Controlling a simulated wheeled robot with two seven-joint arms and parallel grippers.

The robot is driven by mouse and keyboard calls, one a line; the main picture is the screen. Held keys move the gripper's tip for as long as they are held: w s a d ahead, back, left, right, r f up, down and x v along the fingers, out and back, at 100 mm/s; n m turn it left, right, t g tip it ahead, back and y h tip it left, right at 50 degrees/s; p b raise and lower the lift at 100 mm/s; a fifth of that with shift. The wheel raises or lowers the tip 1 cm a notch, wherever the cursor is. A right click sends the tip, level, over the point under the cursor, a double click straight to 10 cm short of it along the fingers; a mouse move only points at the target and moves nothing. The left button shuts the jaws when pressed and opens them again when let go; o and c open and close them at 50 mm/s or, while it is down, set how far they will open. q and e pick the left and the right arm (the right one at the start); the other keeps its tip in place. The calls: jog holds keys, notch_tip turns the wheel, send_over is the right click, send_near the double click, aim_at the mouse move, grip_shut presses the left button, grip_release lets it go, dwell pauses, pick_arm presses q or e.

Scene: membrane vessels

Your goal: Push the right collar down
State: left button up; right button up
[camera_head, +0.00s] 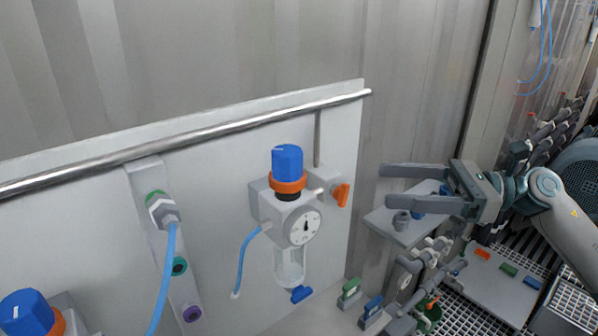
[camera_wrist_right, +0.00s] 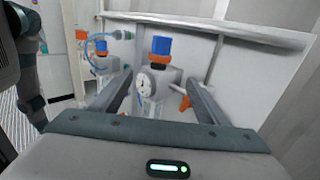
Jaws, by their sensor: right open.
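The right collar (camera_head: 287,183) is an orange ring under the blue knob (camera_head: 287,159) of the right regulator. A dark band shows between it and the grey regulator body (camera_head: 264,205). In the right wrist view the collar (camera_wrist_right: 159,61) lies ahead, between the fingers in the picture. My right gripper (camera_head: 384,185) is open and empty, to the right of the regulator, its fingers pointing left, apart from the collar. It also shows in the right wrist view (camera_wrist_right: 160,80). My left gripper is not in view.
The right regulator has a round gauge (camera_head: 304,227) and an orange valve handle (camera_head: 342,194) on its right side. A second blue knob (camera_head: 25,312) with an orange collar is at the lower left. A metal rail (camera_head: 200,134) runs above the panel. A grey shelf (camera_head: 385,222) lies below my gripper.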

aim_at(305, 176)
jog(key=a+p, duration=0.3)
jog(key=a, duration=0.2)
jog(key=w+a+p, duration=0.1)
jog(key=a+p, duration=0.2)
jog(key=a, duration=0.2)
jog(key=w+a+p, duration=0.1)
jog(key=a+p, duration=0.2)
jog(key=a, duration=0.3)
jog(key=shift+w+a+r, duration=0.1)
jog(key=shift+w+r, duration=0.1)
jog(key=shift+w, duration=0.05)
jog(key=shift+a+f, duration=0.1)
jog(key=shift+a, duration=0.35)
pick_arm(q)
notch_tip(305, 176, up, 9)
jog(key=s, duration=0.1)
pick_arm(e)
jog(key=shift+w+f, duration=0.1)
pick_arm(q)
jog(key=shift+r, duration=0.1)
